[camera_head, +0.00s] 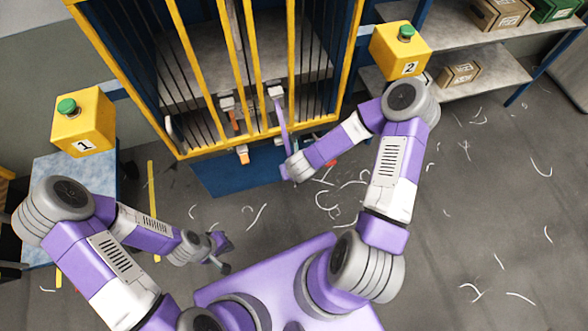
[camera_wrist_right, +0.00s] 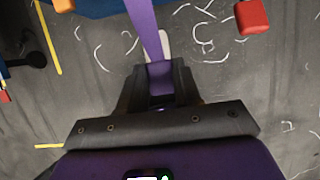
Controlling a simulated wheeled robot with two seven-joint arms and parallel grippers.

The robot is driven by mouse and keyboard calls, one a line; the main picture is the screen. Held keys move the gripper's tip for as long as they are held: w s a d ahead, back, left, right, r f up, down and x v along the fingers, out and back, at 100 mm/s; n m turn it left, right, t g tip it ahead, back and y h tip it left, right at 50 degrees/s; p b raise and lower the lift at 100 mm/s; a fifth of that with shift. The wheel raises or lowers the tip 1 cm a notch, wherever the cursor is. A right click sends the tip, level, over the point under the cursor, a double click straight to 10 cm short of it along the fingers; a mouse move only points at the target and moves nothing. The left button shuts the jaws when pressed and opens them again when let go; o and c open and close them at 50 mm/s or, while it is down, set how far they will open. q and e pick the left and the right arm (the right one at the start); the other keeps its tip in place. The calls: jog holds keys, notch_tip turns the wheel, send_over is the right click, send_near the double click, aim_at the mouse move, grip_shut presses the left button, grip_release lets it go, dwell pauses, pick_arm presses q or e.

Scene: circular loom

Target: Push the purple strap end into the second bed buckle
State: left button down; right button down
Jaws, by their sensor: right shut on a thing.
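A purple strap (camera_head: 284,123) hangs from the loom's lower front. Its upper part is beside a pale grey buckle (camera_head: 276,92); I cannot tell whether it passes through it. My right gripper (camera_head: 290,167) is shut on the strap's lower part. In the right wrist view the strap (camera_wrist_right: 147,30) runs from between the fingers (camera_wrist_right: 158,80) up out of the picture. A second grey buckle (camera_head: 227,103) sits further left, with an orange strap (camera_head: 234,120) below it. My left gripper (camera_head: 226,253) is open and empty above the floor, away from the loom.
The yellow loom frame (camera_head: 255,142) with upright bars stands ahead, above a blue base (camera_head: 225,178). Yellow boxes with green buttons stand left (camera_head: 82,125) and right (camera_head: 398,52). A shelf (camera_head: 475,82) holds cartons. A red block (camera_wrist_right: 252,17) shows in the wrist view. White scraps litter the floor.

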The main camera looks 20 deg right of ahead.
jog(key=c, duration=1.5)
grip_release()
grip_shut()
